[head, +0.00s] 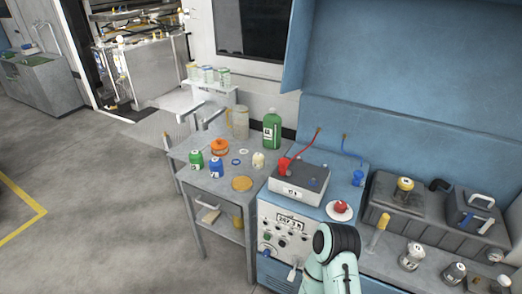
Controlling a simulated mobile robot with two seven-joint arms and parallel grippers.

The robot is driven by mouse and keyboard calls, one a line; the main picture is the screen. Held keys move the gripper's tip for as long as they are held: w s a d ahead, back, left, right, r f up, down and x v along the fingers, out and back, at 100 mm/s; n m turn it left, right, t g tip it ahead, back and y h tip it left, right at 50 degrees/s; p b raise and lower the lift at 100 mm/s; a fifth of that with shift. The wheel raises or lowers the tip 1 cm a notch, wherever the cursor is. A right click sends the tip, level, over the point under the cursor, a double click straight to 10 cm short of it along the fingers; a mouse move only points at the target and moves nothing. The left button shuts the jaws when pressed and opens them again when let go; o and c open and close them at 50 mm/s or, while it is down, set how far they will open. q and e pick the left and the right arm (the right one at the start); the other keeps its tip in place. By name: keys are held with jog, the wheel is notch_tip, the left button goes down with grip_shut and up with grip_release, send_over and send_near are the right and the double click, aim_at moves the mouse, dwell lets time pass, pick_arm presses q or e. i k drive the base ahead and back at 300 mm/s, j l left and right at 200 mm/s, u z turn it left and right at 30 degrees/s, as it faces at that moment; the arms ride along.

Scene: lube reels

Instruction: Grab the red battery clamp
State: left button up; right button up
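The red battery clamp (284,166) rests at the left back edge of a grey box with a white front (298,183), on the blue cabinet top. A red cable (308,144) rises from near it towards the back. A blue clamp (358,178) with a blue cable is to the right of the box. A pale green arm of mine with a black joint comes in from the bottom, in front of the cabinet and below the clamp. No gripper fingers show. My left gripper is out of view too.
A grey cart (204,178) at the left holds a green bottle (272,130), a jug, jars and an orange lid. A red knob-like thing on a white dish (340,208) sits right of the box. Batteries and jars fill the right bench. The left floor is open.

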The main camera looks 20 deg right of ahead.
aim_at(283, 162)
jog(key=i+z, duration=0.15)
jog(key=z, duration=0.25)
jog(key=i+j+z, duration=0.1)
jog(key=z, duration=0.3)
jog(key=i+j+z, duration=0.25)
jog(key=i+j, duration=0.15)
jog(key=j, duration=0.25)
jog(key=i+j+z, duration=0.15)
jog(key=j, duration=0.2)
